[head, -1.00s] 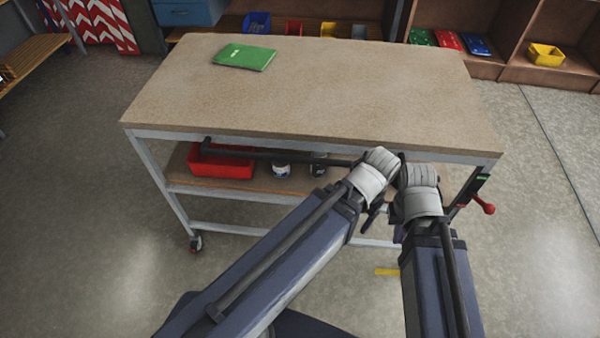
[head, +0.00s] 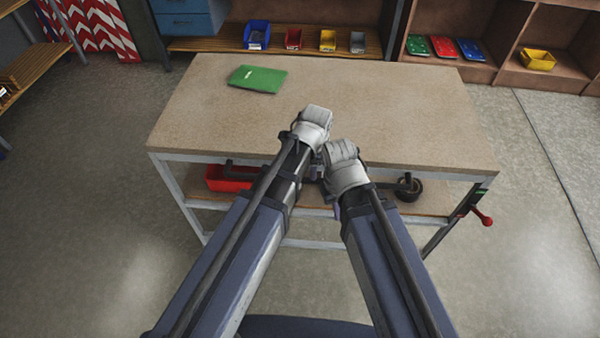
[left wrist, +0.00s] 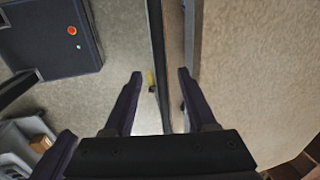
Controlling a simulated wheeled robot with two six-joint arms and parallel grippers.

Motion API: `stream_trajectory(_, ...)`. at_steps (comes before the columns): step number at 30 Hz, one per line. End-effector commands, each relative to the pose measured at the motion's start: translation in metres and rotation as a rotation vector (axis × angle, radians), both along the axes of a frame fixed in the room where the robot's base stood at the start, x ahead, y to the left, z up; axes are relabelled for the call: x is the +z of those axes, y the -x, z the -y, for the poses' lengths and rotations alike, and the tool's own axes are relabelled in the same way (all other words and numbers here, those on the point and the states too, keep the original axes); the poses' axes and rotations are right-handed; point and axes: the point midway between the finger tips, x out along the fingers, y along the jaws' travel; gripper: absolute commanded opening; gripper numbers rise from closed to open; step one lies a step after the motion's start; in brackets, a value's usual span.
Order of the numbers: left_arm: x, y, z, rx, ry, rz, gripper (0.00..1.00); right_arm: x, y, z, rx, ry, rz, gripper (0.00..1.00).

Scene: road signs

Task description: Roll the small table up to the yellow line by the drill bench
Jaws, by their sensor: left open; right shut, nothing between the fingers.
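The small table (head: 400,110) has a tan top, a grey frame and a lower shelf. A dark push bar (head: 230,172) runs along its near side, partly hidden by my arms. My left gripper (left wrist: 158,74) is open, with the dark bar passing between its fingers in the left wrist view; I cannot tell if they touch it. My right gripper (head: 343,165) is shut and empty at the table's near edge, its fingertips mostly hidden. No drill bench is identifiable.
A green book (head: 257,79) lies on the top. A red bin (head: 222,183) and a dark roll (head: 408,188) are on the lower shelf. A red-knobbed lever (head: 484,218) sticks out at the right. Shelves with bins stand behind; floor is open either side.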

Motion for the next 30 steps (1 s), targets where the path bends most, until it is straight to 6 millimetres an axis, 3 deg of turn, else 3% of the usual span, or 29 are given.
stream_trajectory(8,-0.01,-0.001,0.0,0.002,0.0,0.0,0.57,-0.01,0.0,0.0,0.0,0.0,0.0,0.0)
stream_trajectory(24,-0.071,-0.013,0.0,0.003,0.001,-0.001,0.57,-0.071,0.0,0.0,-0.001,0.0,0.0,0.0)
stream_trajectory(30,-0.078,-0.015,0.0,0.003,0.001,-0.001,0.57,-0.078,0.0,0.0,-0.001,0.0,0.0,0.0)
